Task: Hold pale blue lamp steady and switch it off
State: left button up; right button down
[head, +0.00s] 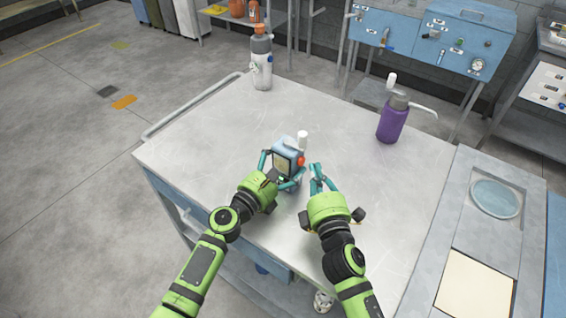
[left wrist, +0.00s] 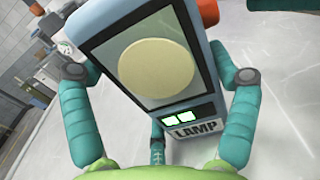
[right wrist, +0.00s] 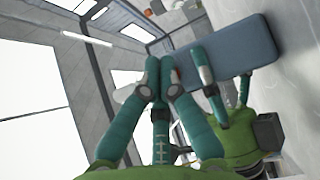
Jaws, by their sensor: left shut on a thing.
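The pale blue lamp (head: 287,145) stands upright on the metal cart top, with a white top piece and an orange-red knob on its right side. In the left wrist view the lamp (left wrist: 203,60) shows a round cream disc, a LAMP label and two lit green windows. My left gripper (head: 281,168) is shut around the lamp's body, one finger on each side. My right gripper (head: 316,168) is just right of the lamp, apart from the knob. Its fingertips are together and empty in the right wrist view (right wrist: 161,75), with the lamp's blue-grey side (right wrist: 245,48) beyond.
A purple bottle (head: 391,122) stands at the right on the cart top (head: 215,130). A grey bottle with an orange cap (head: 262,65) stands at the back. A side panel with a round recess (head: 495,198) lies at the right. The middle back is clear.

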pick_arm(q)
jog(key=o, duration=1.3)
pick_arm(e)
jog(key=s+d, duration=0.2)
jog(key=d, duration=0.1)
jog(key=s+d, duration=0.1)
jog(key=shift+d, duration=0.25)
